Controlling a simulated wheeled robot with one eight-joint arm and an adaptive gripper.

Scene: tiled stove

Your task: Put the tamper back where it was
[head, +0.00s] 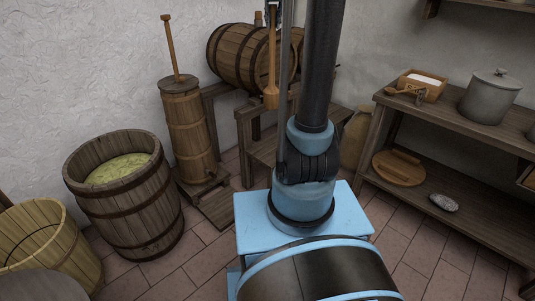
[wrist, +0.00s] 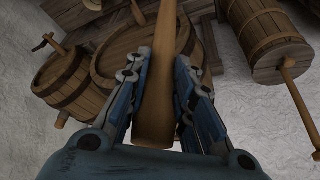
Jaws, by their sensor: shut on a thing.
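The tamper (head: 271,62) is a long light-brown wooden stick with a thicker lower end. In the head view it hangs nearly upright in front of the lying barrel, its top close under my gripper (head: 273,12), which is partly cut off by the top edge. In the wrist view the tamper (wrist: 158,95) runs between the two blue-grey fingers of my gripper (wrist: 166,75), which are shut on it. An open wooden barrel (head: 145,218) with yellow-green contents (head: 118,169) stands at the left.
A churn (head: 190,130) with an upright handle stands beside the lying barrel (head: 236,57) on its wooden stand. At right, a shelf (head: 455,122) bears a small box (head: 424,90) and lidded pot (head: 490,97); a round wooden lid (head: 398,169) and stone (head: 443,202) lie below.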

